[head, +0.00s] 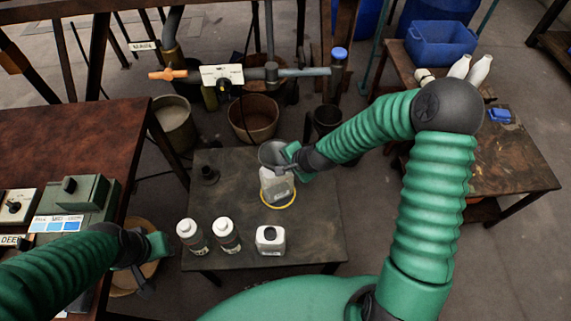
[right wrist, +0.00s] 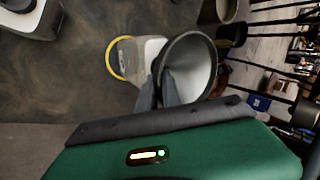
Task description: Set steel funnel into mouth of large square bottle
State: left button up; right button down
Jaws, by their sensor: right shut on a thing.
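The steel funnel (head: 271,152) is a grey cone, held by its side in my right gripper (head: 286,167). In the right wrist view the dark fingers (right wrist: 167,92) are shut on the funnel (right wrist: 196,66), whose wide opening faces the camera. The large square bottle (head: 274,187), clear and pale with a label, stands on the dark table inside a yellow ring (head: 291,203). The funnel is over the bottle's top; its spout and the bottle mouth are hidden, so I cannot tell whether they meet. My left gripper (head: 146,265) is far left, away from both; its fingers are unclear.
Two white-capped bottles (head: 190,236) (head: 227,235) and a square white container (head: 270,240) stand at the table's front. A dark fitting (head: 207,174) sits at the back left. The table's right side (head: 320,225) is clear. Buckets (head: 253,117) and a pipe are behind.

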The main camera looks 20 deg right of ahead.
jog(key=c, duration=1.5)
grip_release()
jog(key=shift+o, duration=0.2)
jog(key=s+d+r+n+g+h+p, duration=0.1)
jog(key=s+r+n+p, duration=0.6)
jog(key=s+r, duration=0.2)
jog(key=s+r+n+g+h+p, duration=0.1)
jog(key=s+r+n+p, duration=0.6)
jog(key=r, duration=0.7)
jog(key=shift+s+d+r+g, duration=0.15)
jog(key=shift+s+d+g, duration=0.25)
jog(key=shift+s+g, duration=0.55)
